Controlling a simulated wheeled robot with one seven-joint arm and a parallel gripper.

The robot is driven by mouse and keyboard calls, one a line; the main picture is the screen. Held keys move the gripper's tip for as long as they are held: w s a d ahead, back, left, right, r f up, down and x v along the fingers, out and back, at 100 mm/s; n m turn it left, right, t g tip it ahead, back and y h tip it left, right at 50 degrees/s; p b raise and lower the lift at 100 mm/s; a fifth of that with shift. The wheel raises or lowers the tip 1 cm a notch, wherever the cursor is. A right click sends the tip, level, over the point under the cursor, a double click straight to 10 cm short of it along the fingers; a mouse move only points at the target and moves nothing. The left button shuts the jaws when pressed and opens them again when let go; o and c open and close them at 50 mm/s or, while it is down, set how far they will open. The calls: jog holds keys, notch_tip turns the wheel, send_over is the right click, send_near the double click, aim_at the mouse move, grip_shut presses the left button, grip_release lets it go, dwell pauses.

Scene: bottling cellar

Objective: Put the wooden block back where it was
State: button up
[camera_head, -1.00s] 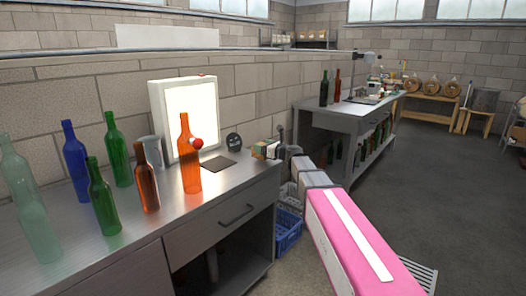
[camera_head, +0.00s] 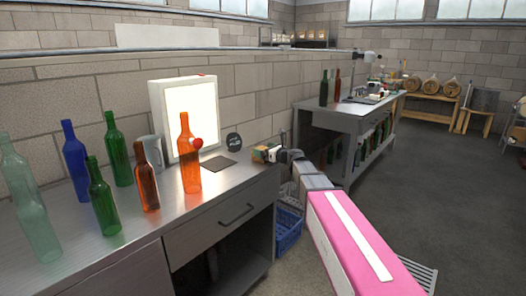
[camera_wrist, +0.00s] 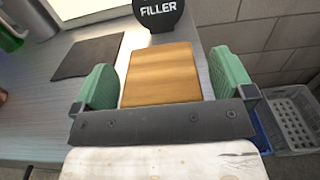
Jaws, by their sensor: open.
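The wooden block (camera_wrist: 165,72) sits on the right end of the steel bench (camera_head: 150,224), near the wall. In the head view the block (camera_head: 259,154) is small and partly covered by my gripper (camera_head: 276,154). In the wrist view my gripper (camera_wrist: 164,82) is open. Its two green finger pads stand on either side of the block, with a visible gap on each side. A dark flat mat (camera_wrist: 88,57) lies on the bench to the left of the block; the head view shows it too (camera_head: 219,162).
A round black FILLER sign (camera_wrist: 157,11) stands just behind the block. A lit white panel (camera_head: 190,108), an orange bottle (camera_head: 188,165) and several other bottles stand to the left. Blue and grey crates (camera_head: 289,229) are below the bench end.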

jog(key=v, duration=1.1)
jog(key=s+d+f+n+g+h, duration=0.35)
jog(key=s+f+n, duration=0.55)
jog(key=f, duration=0.3)
jog(key=s+d+f+n+g+h, duration=0.3)
jog(key=s+f+n+g+h, duration=0.2)
jog(key=s+f+n, duration=0.6)
jog(key=s+d+f+n+g+h, duration=0.2)
jog(key=s+d+f+n+h, duration=0.3)
jog(key=s+d, duration=0.1)
jog(key=shift+s+d+f+n, duration=0.3)
jog(key=shift+d+f, duration=0.1)
jog(key=shift+d, duration=0.3)
jog(key=shift+g+h, duration=0.25)
